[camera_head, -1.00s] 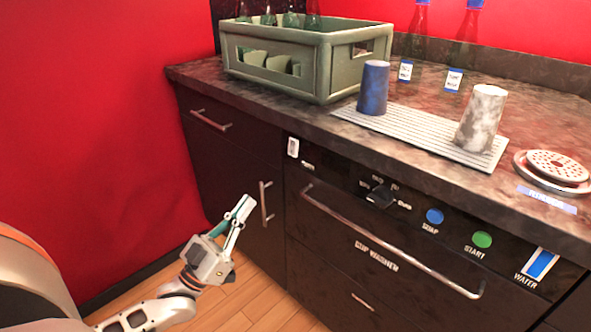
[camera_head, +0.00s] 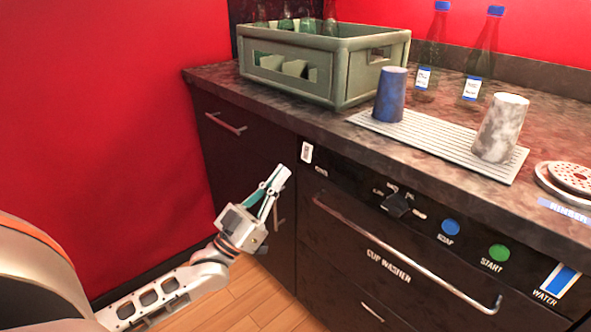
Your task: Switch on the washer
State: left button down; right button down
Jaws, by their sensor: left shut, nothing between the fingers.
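The cup washer (camera_head: 360,265) is built into the dark counter front, with a long bar handle across its door. Its panel holds a white switch (camera_head: 307,152) at the left end, a black knob (camera_head: 398,205), a blue SOAP button (camera_head: 451,227), a green START button (camera_head: 498,252) and a blue WATER strip (camera_head: 561,281). My left gripper (camera_head: 279,177) is shut and empty, its fingers pointing up and right. In the picture its tips lie just below and left of the white switch, apart from it. My right gripper is not in view.
A green crate (camera_head: 345,75) with bottles stands on the counter (camera_head: 300,118). A blue cup (camera_head: 390,95) and a mottled white cup (camera_head: 500,128) stand upside down on a ribbed mat (camera_head: 430,135). Two bottles are behind. A round rinser (camera_head: 570,178) is at right.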

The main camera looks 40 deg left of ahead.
aim_at(306, 155)
pick_arm(q)
jog(key=w, duration=0.2)
jog(key=w+b, duration=0.1)
jog(key=w, duration=0.1)
jog(key=shift+w+d+f, duration=0.1)
jog(key=shift+w+d, duration=0.1)
jog(key=shift+w, duration=0.3)
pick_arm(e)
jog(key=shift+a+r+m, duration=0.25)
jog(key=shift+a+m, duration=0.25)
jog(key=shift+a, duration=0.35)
